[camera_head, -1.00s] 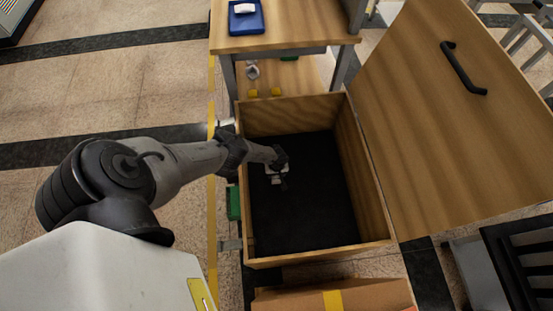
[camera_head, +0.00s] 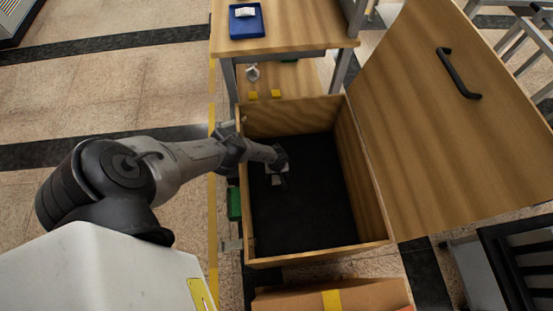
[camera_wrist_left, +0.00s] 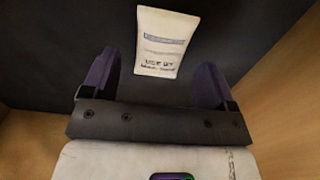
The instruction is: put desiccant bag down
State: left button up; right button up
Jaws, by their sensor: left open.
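The desiccant bag (camera_wrist_left: 166,42) is a small white packet with printed text. In the left wrist view it lies against the dark floor, in and just beyond the gap between my left fingers. In the head view it is a small pale patch (camera_head: 276,181) beside the fingers. My left gripper (camera_head: 281,175) reaches down into the open wooden box (camera_head: 320,253), over the left part of its dark floor. In the wrist view the left gripper (camera_wrist_left: 159,68) is open, its fingers apart on either side of the bag. My right gripper is out of view.
The box's lid (camera_head: 430,150), with a black handle (camera_head: 458,73), stands open at the right. A table with a blue tray (camera_head: 246,28) is behind the box. A cardboard box (camera_head: 290,298) is in front. Most of the box floor is clear.

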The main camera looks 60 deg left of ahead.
pick_arm(q)
notch_tip(320, 180, up, 10)
jog(key=p, duration=0.7)
jog(key=w+d+r+n+t+h, duration=0.2)
jog(key=d+n+t+h, duration=0.35)
jog(key=d, duration=1.55)
jog(key=w+d+r+n+t+h, duration=0.2)
jog(key=d+r+n+t, duration=0.3)
jog(key=d+r+n, duration=0.75)
jog(key=s+a+r+n+t+y, duration=0.1)
jog(key=a+r+n+y, duration=0.25)
jog(key=n, duration=0.75)
jog(key=s+a+r+n+y, duration=0.2)
jog(key=r+n+y, duration=0.2)
jog(key=n, duration=0.7)
jog(key=s+a+r+n+g, duration=0.3)
jog(key=s+r+n+g, duration=0.1)
jog(key=s+n, duration=0.4)
jog(key=s+a+r+n+g, duration=0.3)
jog(key=s+r+n+g, duration=0.1)
jog(key=s+n, duration=0.4)
jog(key=shift+s+a, duration=0.35)
jog(key=shift+s, duration=0.25)
